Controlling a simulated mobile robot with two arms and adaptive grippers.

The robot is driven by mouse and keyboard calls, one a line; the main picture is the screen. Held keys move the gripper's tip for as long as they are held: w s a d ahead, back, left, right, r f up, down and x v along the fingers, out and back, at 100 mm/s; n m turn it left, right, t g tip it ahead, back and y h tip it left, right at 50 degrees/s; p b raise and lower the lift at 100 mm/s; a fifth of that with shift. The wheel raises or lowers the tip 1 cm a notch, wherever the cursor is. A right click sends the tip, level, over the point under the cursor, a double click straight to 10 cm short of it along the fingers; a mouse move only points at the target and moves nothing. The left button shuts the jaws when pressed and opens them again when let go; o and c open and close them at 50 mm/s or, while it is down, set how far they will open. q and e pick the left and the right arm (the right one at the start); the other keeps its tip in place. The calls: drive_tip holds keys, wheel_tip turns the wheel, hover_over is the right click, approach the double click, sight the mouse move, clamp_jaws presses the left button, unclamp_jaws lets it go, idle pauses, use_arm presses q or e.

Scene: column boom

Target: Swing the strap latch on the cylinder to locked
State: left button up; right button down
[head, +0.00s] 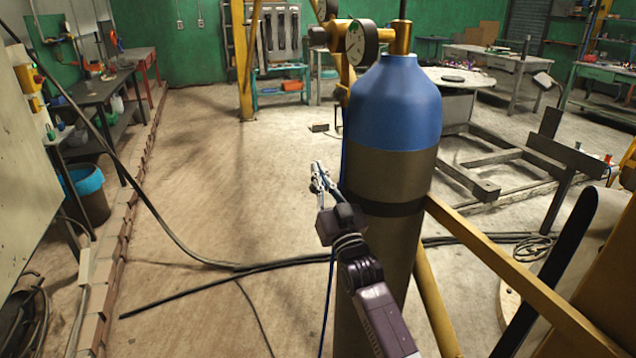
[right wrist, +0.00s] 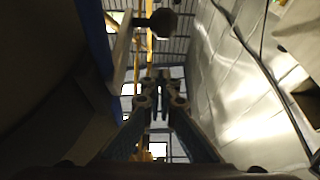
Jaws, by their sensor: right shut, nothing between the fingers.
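The gas cylinder (head: 385,270) stands upright, grey-brown with a blue top (head: 395,105). A dark strap band (head: 400,208) goes around its body. My right gripper (head: 318,172) is at the cylinder's left side, a little above the band's height. Its fingers are together and empty. In the right wrist view the shut fingers (right wrist: 160,92) point past a dark round knob (right wrist: 163,22) on a stem beside a pale flat bar (right wrist: 123,50). I cannot tell whether these are the strap latch. No latch shows clearly in the head view. My left gripper is out of view.
A yellow rail (head: 510,270) runs from the cylinder to the lower right. A gauge (head: 362,42) and valve fittings sit on top. Dark cables (head: 250,268) cross the floor. Open floor lies left of the cylinder, with a workbench (head: 95,95) beyond.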

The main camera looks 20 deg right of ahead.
drive_tip(key=shift+w+f, duration=0.15)
drive_tip(key=shift+f, duration=0.85)
drive_tip(key=shift+w+f, duration=0.1)
drive_tip(key=shift+f, duration=0.85)
